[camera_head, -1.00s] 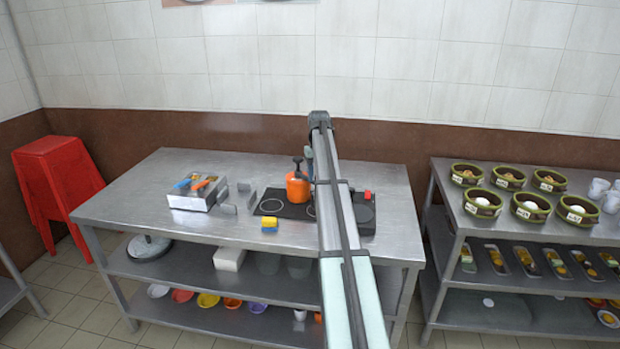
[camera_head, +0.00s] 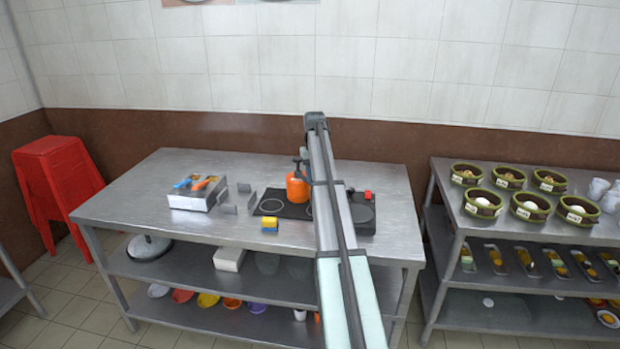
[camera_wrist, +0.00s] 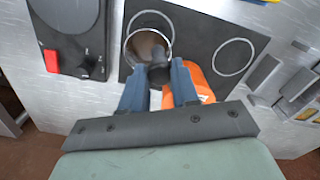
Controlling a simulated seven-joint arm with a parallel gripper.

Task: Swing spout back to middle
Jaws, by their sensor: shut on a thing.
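In the wrist view my gripper (camera_wrist: 158,80) has its two blue fingers around a short dark grey cylindrical part (camera_wrist: 158,72). This part looks like the spout, though I cannot see where it is fixed. It overlaps the near edge of a round metal-rimmed opening (camera_wrist: 128,48). An orange vessel (camera_wrist: 203,78) lies partly behind the right finger, and its dark top shows in the head view above its orange body (camera_head: 297,187).
The vessel stands on a black hob (camera_head: 270,206) with ring marks. The table's left end is clear.

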